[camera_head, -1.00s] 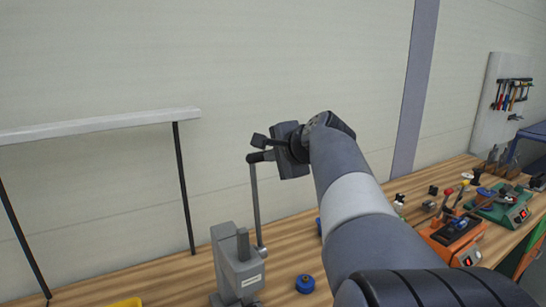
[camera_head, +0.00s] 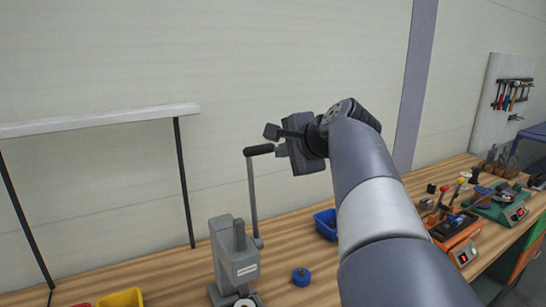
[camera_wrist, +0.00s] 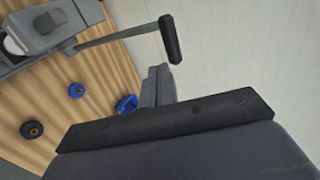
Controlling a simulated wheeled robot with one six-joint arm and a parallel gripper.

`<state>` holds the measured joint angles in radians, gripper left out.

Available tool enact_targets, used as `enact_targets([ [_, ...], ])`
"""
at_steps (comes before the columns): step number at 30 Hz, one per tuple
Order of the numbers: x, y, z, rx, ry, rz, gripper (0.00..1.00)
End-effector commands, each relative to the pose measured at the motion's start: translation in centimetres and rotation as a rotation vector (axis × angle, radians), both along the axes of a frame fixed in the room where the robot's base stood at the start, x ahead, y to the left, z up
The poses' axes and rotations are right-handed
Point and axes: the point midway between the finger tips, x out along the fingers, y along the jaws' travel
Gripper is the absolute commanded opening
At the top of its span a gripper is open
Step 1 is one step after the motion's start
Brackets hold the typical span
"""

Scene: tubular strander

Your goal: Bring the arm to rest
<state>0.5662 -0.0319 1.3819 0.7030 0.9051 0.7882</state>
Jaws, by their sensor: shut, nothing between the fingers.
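My gripper (camera_head: 277,141) is raised above the bench in the head view, just right of the black handle (camera_head: 259,150) of a grey hand press (camera_head: 236,262). Its fingers are together with nothing between them, and a small gap seems to separate them from the handle. In the wrist view, a grey finger (camera_wrist: 158,86) shows beyond the dark gripper body, below the handle (camera_wrist: 171,38). The press lever stands nearly upright. My arm reaches up from the lower right.
A blue bin (camera_head: 326,225) and a blue knob-like part (camera_head: 301,277) lie on the wooden bench (camera_head: 180,272). A yellow bin (camera_head: 121,298) is lower left. A shelf frame (camera_head: 100,121) stands left. Orange and green devices (camera_head: 458,232) are at right.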

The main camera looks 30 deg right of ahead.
Motion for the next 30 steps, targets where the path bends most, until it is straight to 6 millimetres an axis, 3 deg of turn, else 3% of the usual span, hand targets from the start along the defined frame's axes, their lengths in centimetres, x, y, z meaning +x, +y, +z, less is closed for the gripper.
enact_targets([
  [6, -3.4, -0.2, 2.0, -0.003, -0.004, -0.005, 0.00],
  [12, -4.9, -0.2, 2.9, -0.002, -0.002, -0.002, 0.00],
  [24, -4.9, -0.2, 3.0, -0.001, 0.000, 0.000, 0.00],
  [30, -3.3, -0.1, 2.1, 0.001, 0.002, 0.003, 0.00],
])
